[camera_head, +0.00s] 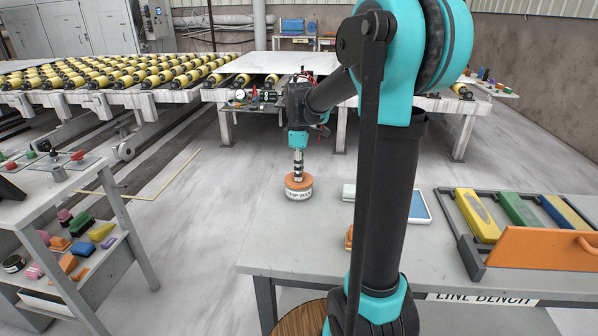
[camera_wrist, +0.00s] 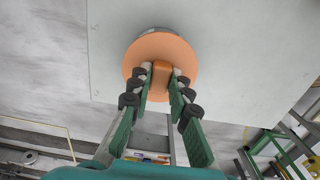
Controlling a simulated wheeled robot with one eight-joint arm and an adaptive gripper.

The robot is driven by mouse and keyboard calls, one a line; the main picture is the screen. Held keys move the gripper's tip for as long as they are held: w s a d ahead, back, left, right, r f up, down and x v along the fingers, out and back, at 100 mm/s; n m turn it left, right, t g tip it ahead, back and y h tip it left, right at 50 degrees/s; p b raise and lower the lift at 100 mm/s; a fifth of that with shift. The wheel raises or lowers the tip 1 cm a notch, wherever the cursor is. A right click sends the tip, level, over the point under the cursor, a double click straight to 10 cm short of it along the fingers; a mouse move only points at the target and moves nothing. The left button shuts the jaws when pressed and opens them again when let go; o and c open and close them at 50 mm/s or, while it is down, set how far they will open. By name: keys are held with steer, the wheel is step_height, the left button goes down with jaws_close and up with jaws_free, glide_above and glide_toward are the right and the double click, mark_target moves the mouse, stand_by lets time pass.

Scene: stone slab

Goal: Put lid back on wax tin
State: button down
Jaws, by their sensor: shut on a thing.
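The wax tin (camera_head: 299,194), white with dark lettering, stands upright near the far left corner of the grey bench. The orange round lid (camera_head: 293,182) is level over the tin's top; I cannot tell whether it is fully seated or just above the rim. In the wrist view the lid (camera_wrist: 145,50) is a disc with a raised block-like knob (camera_wrist: 161,76), and a pale sliver of the tin (camera_wrist: 157,30) shows beyond its far edge. My gripper (camera_head: 298,172) points down over the tin. Its fingers (camera_wrist: 160,84) are shut on the lid's knob.
The bench (camera_head: 290,240) is clear around the tin. A cart (camera_head: 60,190) stands left.

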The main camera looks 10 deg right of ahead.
steer(key=c, duration=1.3)
jaws_free()
steer(key=shift+c, duration=0.2)
steer(key=o, duration=0.5)
steer(key=shift+r, duration=0.1)
steer(key=shift+r, duration=3.4)
